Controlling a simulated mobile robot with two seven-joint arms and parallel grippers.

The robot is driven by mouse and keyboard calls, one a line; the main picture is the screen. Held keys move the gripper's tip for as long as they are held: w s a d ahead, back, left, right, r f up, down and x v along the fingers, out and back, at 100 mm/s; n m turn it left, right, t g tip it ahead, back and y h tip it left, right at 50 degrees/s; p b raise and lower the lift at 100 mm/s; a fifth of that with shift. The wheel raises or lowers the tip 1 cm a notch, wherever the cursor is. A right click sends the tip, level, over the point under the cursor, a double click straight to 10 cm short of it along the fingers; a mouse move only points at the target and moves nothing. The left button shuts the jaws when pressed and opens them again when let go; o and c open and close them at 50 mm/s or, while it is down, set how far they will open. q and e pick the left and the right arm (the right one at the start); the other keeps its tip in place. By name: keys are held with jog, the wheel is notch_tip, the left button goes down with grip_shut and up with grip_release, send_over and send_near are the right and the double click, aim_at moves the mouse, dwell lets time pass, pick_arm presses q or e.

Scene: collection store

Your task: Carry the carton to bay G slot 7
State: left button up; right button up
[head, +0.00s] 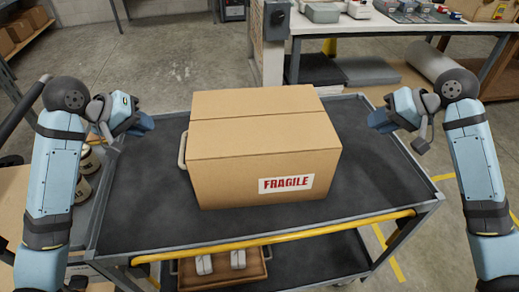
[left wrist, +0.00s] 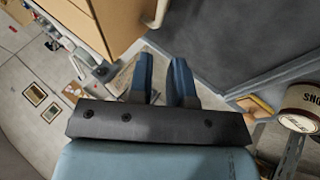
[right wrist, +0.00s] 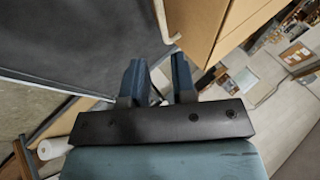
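The brown carton (head: 262,125) with a red FRAGILE label sits upright on the grey top shelf of a cart (head: 350,205). A pale handle (head: 183,149) shows on its left side. My left gripper (head: 146,124) is open and empty, left of the carton and apart from it. In the left wrist view, the carton (left wrist: 120,18) and its handle (left wrist: 157,14) lie beyond the fingertips (left wrist: 163,60). My right gripper (head: 372,119) is open and empty, right of the carton. The right wrist view shows the carton (right wrist: 205,25) and a second handle (right wrist: 163,24) ahead of the fingers (right wrist: 158,65).
A yellow bar (head: 275,232) runs along the cart's near edge. A brown tray (head: 225,270) with white items is on the lower shelf. A workbench (head: 400,27) stands behind at the right. Open concrete floor (head: 150,50) lies behind at the left.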

aim_at(183, 139)
pick_arm(q)
jog(key=shift+s, duration=0.15)
pick_arm(e)
jog(key=shift+s, duration=0.15)
